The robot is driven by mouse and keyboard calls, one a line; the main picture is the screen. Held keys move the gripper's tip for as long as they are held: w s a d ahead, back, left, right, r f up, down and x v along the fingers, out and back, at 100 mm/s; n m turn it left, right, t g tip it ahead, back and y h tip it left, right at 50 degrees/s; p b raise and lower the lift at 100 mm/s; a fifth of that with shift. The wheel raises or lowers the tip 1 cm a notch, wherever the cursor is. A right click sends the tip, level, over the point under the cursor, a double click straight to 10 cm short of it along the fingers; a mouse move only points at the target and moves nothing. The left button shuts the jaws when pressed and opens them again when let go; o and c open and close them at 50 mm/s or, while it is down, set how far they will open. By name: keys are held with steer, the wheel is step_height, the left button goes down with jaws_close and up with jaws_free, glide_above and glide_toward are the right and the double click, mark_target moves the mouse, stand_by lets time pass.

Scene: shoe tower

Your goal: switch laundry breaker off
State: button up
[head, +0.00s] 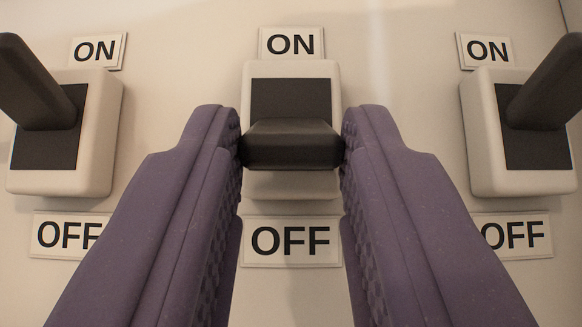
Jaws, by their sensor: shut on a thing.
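The middle breaker (291,75) has a white housing with a dark lever (292,145) that sticks out towards me. An ON label (291,43) is above it and an OFF label (291,241) below it. My gripper (292,147) has purple ribbed fingers, one on each side of this lever, and is shut on it. The lever's end sits at the lower part of the dark plate, above the OFF label. No label in view reads laundry, so I cannot tell from names which breaker it is.
The pale panel (400,60) is bare between the housings.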

steer(key=o, duration=1.1)
steer(key=shift+c, duration=0.2)
steer(key=shift+f, duration=0.1)
steer(key=p+v, duration=0.1)
steer(key=v, duration=0.6)
steer(key=shift+s+f, duration=0.25)
steer(key=shift+s, duration=0.05)
steer(key=shift+a, duration=0.1)
